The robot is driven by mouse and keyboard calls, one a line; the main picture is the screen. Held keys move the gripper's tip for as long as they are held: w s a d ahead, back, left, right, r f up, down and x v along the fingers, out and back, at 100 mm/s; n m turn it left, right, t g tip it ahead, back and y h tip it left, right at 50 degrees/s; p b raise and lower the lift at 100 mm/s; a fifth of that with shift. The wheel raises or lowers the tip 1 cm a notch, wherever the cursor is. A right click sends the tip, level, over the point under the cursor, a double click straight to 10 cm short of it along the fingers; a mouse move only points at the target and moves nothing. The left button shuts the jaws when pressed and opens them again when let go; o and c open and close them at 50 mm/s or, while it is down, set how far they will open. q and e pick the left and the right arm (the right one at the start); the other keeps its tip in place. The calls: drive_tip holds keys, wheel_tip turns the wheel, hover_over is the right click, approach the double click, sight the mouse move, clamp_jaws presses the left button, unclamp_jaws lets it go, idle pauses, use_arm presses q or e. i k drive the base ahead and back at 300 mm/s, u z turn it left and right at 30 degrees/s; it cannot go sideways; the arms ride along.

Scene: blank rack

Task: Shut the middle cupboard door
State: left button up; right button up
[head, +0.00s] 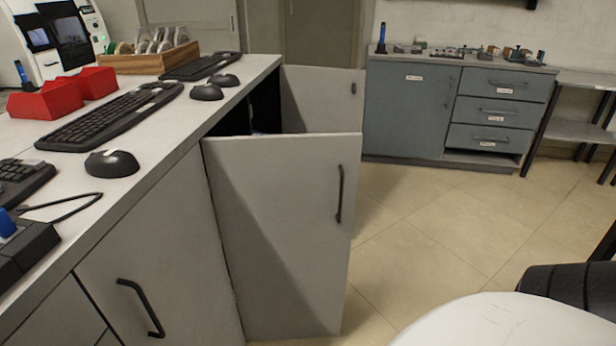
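A grey cupboard door (280,235) stands open at the front of the long counter, swung out into the room. Its black bar handle (340,194) is near its free edge. It sits between a shut door (150,270) on the near left and another open door (318,97) farther back, so it looks like the middle one. A dark opening (266,105) shows between the two open doors; most of the inside is hidden by the nearer one. Neither of my grippers is in view, and nothing touches the doors.
The counter top (180,135) holds keyboards, mice, red bins (48,98) and a wooden rack (148,60). A blue-grey cabinet (408,110) stands at the back, with a shelf table (585,128) beside it.

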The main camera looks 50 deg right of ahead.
sight(284, 205)
drive_tip(key=u, duration=1.95)
drive_tip(key=k, duration=1.35)
drive_tip(key=z, duration=1.65)
